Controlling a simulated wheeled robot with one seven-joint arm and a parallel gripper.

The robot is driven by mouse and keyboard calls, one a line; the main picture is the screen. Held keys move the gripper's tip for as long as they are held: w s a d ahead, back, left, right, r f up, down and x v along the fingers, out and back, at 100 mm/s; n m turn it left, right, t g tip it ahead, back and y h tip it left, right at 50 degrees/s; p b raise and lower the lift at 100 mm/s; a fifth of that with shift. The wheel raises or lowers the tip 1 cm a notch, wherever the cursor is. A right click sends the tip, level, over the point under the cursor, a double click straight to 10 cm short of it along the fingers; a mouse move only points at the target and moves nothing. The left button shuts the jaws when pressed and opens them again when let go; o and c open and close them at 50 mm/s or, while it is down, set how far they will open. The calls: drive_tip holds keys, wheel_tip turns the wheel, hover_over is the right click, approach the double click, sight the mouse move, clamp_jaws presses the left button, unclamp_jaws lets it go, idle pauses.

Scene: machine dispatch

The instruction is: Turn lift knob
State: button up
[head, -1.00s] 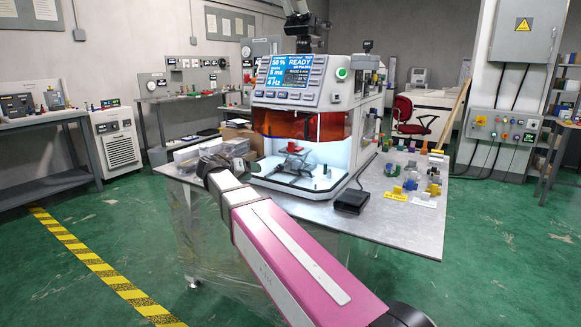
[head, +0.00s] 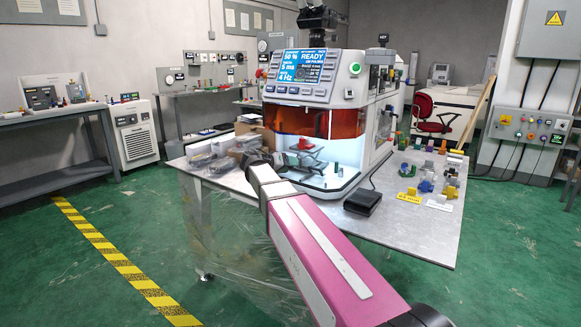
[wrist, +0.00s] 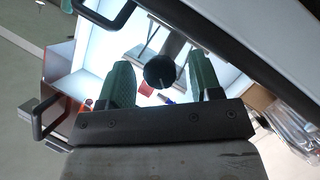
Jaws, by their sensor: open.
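A round black knob (wrist: 159,70) shows in the wrist view, between the two green fingers of my gripper (wrist: 161,66). The fingers are apart, one on each side of the knob, with visible gaps. I cannot tell how deep the knob sits between them. Behind it are grey metal plates of the lift and a small red piece (wrist: 147,88). In the head view, the lift (head: 300,162) stands in the lit chamber of the white machine (head: 345,85), with a red part (head: 305,144) on top. My gripper (head: 262,158) is at the chamber's front left; its fingers are unclear there.
The machine's orange window (head: 297,121) is above the opening. A black pedal box (head: 362,202) and several small coloured parts (head: 425,185) are on the table (head: 420,235) at right. Clear bins (head: 208,155) stand at left. A dark handle (wrist: 48,120) shows near the gripper.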

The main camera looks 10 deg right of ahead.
drive_tip(key=shift+w+d+f, duration=0.2)
drive_tip(key=shift+w+d, duration=0.05)
drive_tip(key=shift+d, duration=0.25)
drive_tip(key=c, duration=0.9)
drive_tip(key=m+t+y, duration=0.1)
drive_tip(key=m+y, duration=0.1)
drive_tip(key=m, duration=0.1)
drive_tip(key=shift+s, duration=0.1)
drive_tip(key=shift+m+t+y, duration=0.9)
drive_tip(key=shift+m+y, duration=0.2)
drive_tip(key=shift+m, duration=0.5)
